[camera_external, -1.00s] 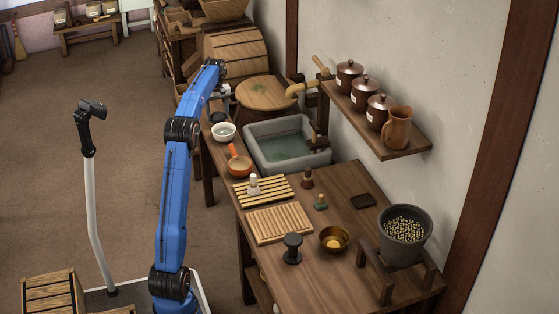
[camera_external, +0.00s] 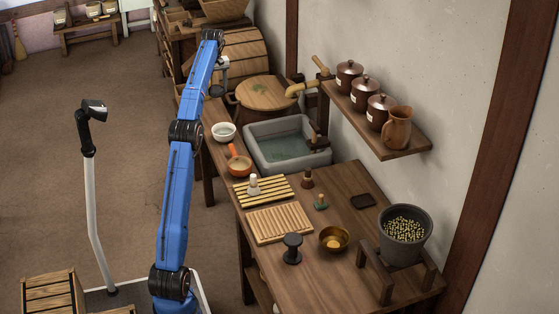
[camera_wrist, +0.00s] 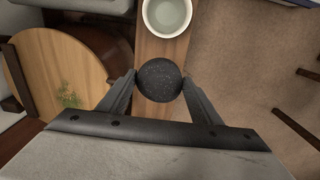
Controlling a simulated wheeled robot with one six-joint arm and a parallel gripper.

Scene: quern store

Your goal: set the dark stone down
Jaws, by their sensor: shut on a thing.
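My gripper (camera_wrist: 160,82) is shut on the dark stone (camera_wrist: 160,79), a round, speckled black ball between the two fingertips in the wrist view. The stone is over the narrow wooden bench top (camera_wrist: 151,111). A white bowl (camera_wrist: 167,16) is just beyond it. In the external view my gripper (camera_external: 216,88) is at the bench's far end, raised above the top. The stone is hard to make out there, small and partly behind my arm.
A round wooden lid (camera_external: 267,93) with green herbs is beside the bench end. The white bowl (camera_external: 223,132), an orange pan (camera_external: 239,164) and a stone sink (camera_external: 268,156) of water are nearer. Slatted racks and small stamps occupy the near bench. Open floor lies left.

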